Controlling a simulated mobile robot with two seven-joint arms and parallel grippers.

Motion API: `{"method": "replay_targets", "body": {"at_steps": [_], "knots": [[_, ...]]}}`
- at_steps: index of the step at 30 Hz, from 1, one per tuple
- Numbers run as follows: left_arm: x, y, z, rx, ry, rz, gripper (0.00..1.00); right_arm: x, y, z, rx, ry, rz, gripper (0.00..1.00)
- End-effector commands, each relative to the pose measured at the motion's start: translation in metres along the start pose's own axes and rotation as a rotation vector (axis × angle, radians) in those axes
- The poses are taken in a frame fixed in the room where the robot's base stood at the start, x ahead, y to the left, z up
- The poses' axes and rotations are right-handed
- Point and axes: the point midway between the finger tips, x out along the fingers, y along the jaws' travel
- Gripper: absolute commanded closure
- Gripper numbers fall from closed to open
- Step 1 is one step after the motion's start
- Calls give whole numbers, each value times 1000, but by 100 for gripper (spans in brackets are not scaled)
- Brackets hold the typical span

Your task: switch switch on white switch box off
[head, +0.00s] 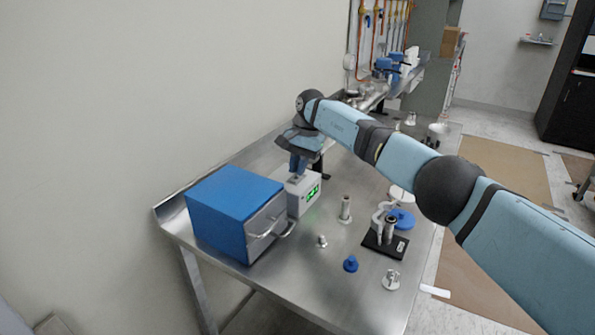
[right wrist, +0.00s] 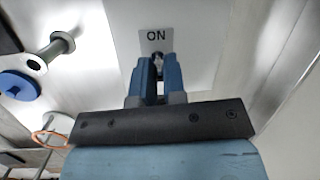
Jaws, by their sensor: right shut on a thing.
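The white switch box (head: 296,206) stands on the metal table, against the right side of a blue box, with a green lit sign on its front. My right gripper (head: 298,172) points down onto its top. In the right wrist view, the white top carries a grey "ON" label (right wrist: 156,38). The fingers of my right gripper (right wrist: 159,72) are close together just below the label, shut on the small metal switch (right wrist: 158,60). Most of the switch is hidden between the fingertips, so its tilt cannot be told. My left gripper is not in view.
The blue box (head: 232,207) with a metal handle stands close on the left. A black-based stand (head: 384,243), a metal cylinder (head: 345,208), a blue knob (head: 350,264) and small metal parts sit on the table (head: 330,285). A wall runs along the left.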

Motion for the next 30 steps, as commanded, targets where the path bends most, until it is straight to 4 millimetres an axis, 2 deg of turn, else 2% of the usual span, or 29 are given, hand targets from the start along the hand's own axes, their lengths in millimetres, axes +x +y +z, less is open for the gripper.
{"method": "replay_targets", "body": {"at_steps": [8, 9, 12, 19, 23, 26, 30], "knots": [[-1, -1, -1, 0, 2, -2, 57, 0, 1, 0, 1, 0, 1, 100], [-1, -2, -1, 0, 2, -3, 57, 0, 1, 0, 1, 0, 1, 84], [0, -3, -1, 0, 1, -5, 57, 0, 0, 0, 1, 1, 1, 64], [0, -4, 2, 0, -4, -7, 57, 0, 0, 0, 1, 0, 1, 64], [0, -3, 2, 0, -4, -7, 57, -7, 0, 0, 1, 2, 0, 64], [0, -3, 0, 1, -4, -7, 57, -21, 0, 0, 1, 3, -1, 64], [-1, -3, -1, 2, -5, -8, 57, -52, 0, 0, 2, 5, -1, 64]]}}
